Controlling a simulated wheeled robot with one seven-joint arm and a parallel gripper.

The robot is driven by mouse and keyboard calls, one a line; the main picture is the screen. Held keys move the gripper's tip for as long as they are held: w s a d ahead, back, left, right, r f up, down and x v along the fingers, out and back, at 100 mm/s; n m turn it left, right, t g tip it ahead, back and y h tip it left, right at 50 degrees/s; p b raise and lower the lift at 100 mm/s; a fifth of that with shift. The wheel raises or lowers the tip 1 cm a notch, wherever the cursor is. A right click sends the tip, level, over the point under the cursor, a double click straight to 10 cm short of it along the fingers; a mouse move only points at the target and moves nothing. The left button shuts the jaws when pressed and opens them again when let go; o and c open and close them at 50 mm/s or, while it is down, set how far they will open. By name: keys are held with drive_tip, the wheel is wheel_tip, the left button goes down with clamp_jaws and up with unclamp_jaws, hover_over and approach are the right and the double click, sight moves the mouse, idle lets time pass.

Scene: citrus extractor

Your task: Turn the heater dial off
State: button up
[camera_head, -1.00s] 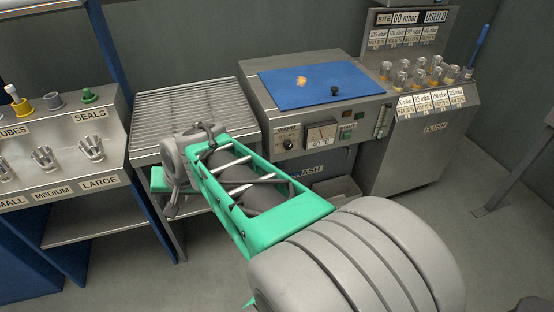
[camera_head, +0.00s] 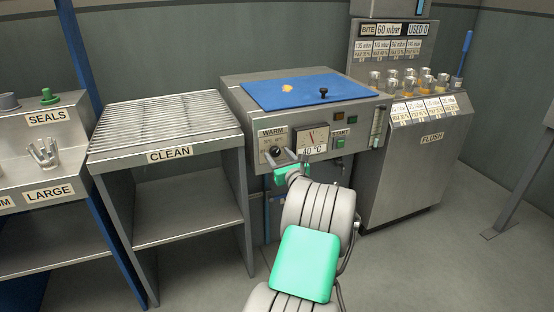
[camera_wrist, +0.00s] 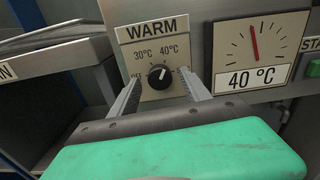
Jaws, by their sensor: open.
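The heater dial (camera_wrist: 159,76) is a black round knob under a WARM label (camera_wrist: 152,29), with marks for OFF, 30 °C and 40 °C. Its white pointer line tilts up and slightly right, toward the 40 °C mark. It also shows in the head view (camera_head: 274,152) on the front of the steel bath unit. My gripper (camera_wrist: 160,88) is open, with one finger on each side of the dial in the wrist view. It also shows in the head view (camera_head: 298,157). I cannot tell whether the fingers touch the dial.
A gauge (camera_wrist: 252,52) reading 40 °C sits right of the dial, with a START button (camera_head: 340,143) beyond it. A blue lid (camera_head: 306,90) covers the unit's top. A slatted CLEAN rack (camera_head: 165,122) stands left and a FLUSH station (camera_head: 425,140) right.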

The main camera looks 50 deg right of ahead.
drive_tip(key=shift+w+d, duration=0.35)
drive_tip(key=shift+w, duration=0.2)
drive_tip(key=shift+c, duration=0.6)
clamp_jaws()
